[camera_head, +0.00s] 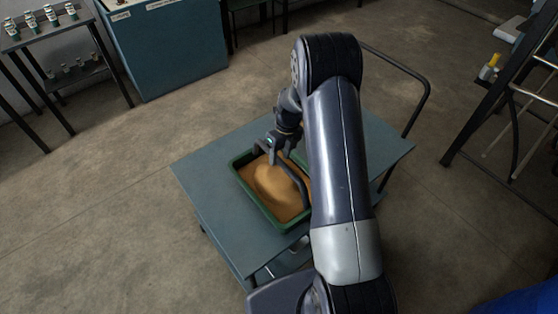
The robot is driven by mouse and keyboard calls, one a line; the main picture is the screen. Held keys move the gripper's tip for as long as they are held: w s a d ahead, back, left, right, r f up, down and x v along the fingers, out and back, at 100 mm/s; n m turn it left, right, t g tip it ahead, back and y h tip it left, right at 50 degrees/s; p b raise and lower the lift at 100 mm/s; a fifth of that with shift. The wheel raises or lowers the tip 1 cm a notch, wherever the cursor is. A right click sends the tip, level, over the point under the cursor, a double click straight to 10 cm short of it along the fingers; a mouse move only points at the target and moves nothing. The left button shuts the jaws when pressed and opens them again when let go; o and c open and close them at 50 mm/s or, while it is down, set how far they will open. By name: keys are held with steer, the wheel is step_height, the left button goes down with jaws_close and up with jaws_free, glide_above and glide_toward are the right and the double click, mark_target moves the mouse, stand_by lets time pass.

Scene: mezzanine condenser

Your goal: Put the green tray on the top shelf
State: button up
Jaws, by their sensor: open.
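The green tray (241,183) sits on a blue-grey cart top near the middle of the view. It holds a tan, sand-like mound (280,186), and a dark bar like a handle (291,172) arches over it. My gripper (275,157) is open above the tray, by the upper end of this bar. I cannot tell whether it touches the bar. My arm hides the tray's right side. A dark rack at the upper left has a top shelf (44,33) with several small bottle-like items on it; I cannot tell whether this is the task's shelf.
The cart (195,172) has a dark push handle (425,92) at the back right. A blue cabinet (170,55) stands at the upper left. A dark ladder-like frame (495,95) stands at the right. Bare concrete floor lies around the cart.

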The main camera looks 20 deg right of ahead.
step_height(320, 180, up, 9)
steer(key=d+b, duration=0.1)
steer(key=shift+w+d, duration=0.3)
steer(key=shift+d, duration=0.05)
steer(key=shift+r, duration=0.1)
